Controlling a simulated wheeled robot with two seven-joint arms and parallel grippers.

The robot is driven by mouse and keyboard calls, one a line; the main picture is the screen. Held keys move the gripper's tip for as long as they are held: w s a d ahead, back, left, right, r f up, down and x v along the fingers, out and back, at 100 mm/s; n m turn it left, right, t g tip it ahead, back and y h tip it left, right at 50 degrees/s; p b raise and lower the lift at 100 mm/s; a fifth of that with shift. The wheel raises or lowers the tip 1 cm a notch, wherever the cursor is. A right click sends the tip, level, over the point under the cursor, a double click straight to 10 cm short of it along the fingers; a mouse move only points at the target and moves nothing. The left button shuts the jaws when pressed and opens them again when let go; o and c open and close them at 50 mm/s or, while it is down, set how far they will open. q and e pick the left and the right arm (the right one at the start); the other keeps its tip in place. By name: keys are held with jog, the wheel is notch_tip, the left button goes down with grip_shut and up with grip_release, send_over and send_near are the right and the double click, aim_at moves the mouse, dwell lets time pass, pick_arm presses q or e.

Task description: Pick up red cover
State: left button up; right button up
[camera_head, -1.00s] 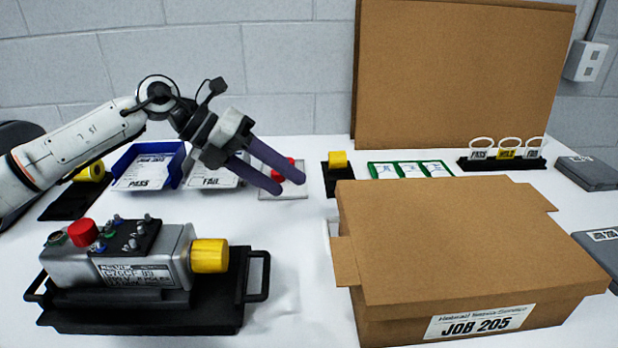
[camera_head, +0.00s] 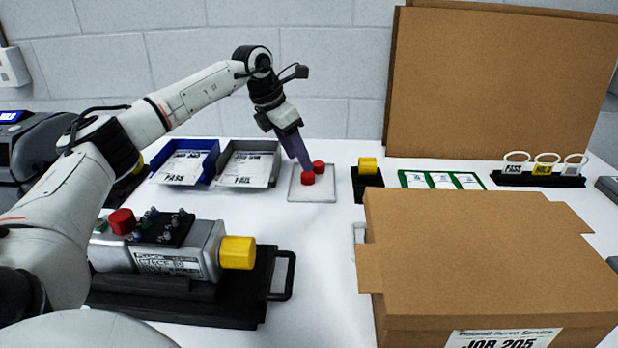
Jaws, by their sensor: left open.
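Two small red covers stand on a pale square plate (camera_head: 327,195) behind the servo unit. The nearer red cover (camera_head: 308,179) is just below my left fingertips, and the other red cover (camera_head: 319,167) is right behind it. My left gripper (camera_head: 306,168) points down, open, with its purple fingers at the nearer cover. I cannot tell whether they touch it. A third red cover (camera_head: 122,221) sits on the left end of the grey servo unit (camera_head: 180,255), which has a yellow cap (camera_head: 238,252) on its right end. My right gripper is not in view.
A blue PASS tray (camera_head: 212,158) and a grey FAIL tray (camera_head: 272,178) stand left of the plate. A black stand with a yellow cap (camera_head: 367,165) is to its right. A large cardboard box (camera_head: 480,250) fills the right front, with a tag rack (camera_head: 540,180) behind.

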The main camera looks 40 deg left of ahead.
aim_at(304, 175)
pick_arm(q)
jog(key=x, duration=0.4)
jog(key=shift+s+d, duration=0.15)
jog(key=shift+d, duration=0.15)
jog(key=shift+w+f, duration=0.25)
jog(key=shift+f, duration=0.25)
jog(key=c, duration=1.1)
